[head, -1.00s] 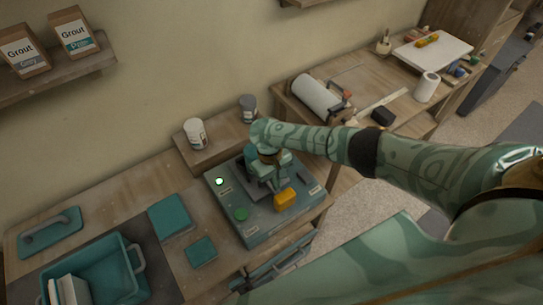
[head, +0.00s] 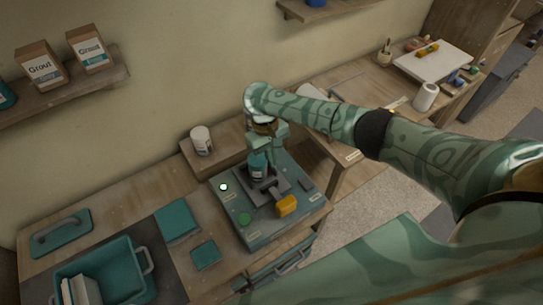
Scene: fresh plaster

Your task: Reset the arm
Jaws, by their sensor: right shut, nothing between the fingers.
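My right gripper (head: 268,143) comes in from the right on its patterned green arm and points down. It is shut and empty, just above a teal bottle-like container (head: 258,166) in the grey-green machine (head: 260,229). I cannot tell whether the fingertips touch the container. The machine has a lit round lamp (head: 224,187), a round green button (head: 244,219) and a yellow handle (head: 287,206). My left gripper is not in view.
A white can (head: 201,140) stands on the raised shelf (head: 228,153) behind the machine. A teal bin (head: 106,271), a teal box (head: 177,221) and a small teal pad (head: 206,254) lie to the left. A white board (head: 432,62) is at the back right.

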